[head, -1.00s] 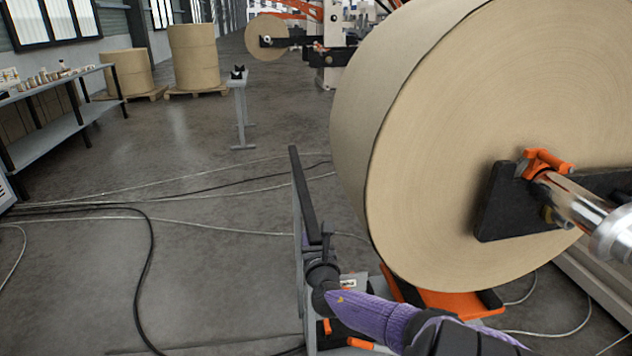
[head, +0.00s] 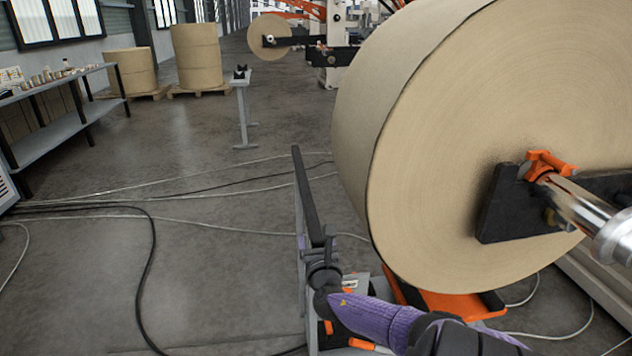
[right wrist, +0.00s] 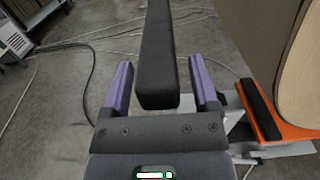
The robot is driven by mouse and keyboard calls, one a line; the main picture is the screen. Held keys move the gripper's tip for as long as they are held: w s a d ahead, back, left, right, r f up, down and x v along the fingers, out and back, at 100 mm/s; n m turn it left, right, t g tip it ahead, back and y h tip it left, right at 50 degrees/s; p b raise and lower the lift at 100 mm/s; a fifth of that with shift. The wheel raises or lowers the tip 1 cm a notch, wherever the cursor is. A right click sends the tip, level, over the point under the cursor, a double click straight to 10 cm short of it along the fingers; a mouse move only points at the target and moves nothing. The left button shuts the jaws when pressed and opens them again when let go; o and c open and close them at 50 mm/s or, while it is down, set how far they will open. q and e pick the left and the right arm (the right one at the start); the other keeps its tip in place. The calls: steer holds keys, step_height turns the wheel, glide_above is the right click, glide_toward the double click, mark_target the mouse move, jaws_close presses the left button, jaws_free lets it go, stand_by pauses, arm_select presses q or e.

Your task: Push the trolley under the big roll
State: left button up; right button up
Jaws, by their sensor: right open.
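The big roll (head: 450,150) is a wide tan paper roll on a steel shaft at the right of the head view. The trolley has an orange top (head: 440,303) with black pads, seen below the roll's lower edge; the rest of its top is hidden. Its black handle bar (head: 307,200) stands on grey posts left of the roll. My right gripper (head: 322,247) is at the near part of this bar. In the right wrist view its purple fingers (right wrist: 160,88) stand open on both sides of the bar (right wrist: 157,60), with gaps showing. My left gripper is not in view.
Black and white cables (head: 150,235) lie across the floor to the left. A workbench (head: 60,130) stands at the far left, and paper rolls on pallets (head: 195,60) stand behind. A small grey stand (head: 241,110) is farther ahead. An orange-topped shaft holder (head: 548,165) sits at the roll's centre.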

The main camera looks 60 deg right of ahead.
steer(key=p+v, duration=0.3)
steer(key=v, duration=0.6)
steer(key=shift+s+a, duration=0.15)
steer(key=shift+s, duration=0.05)
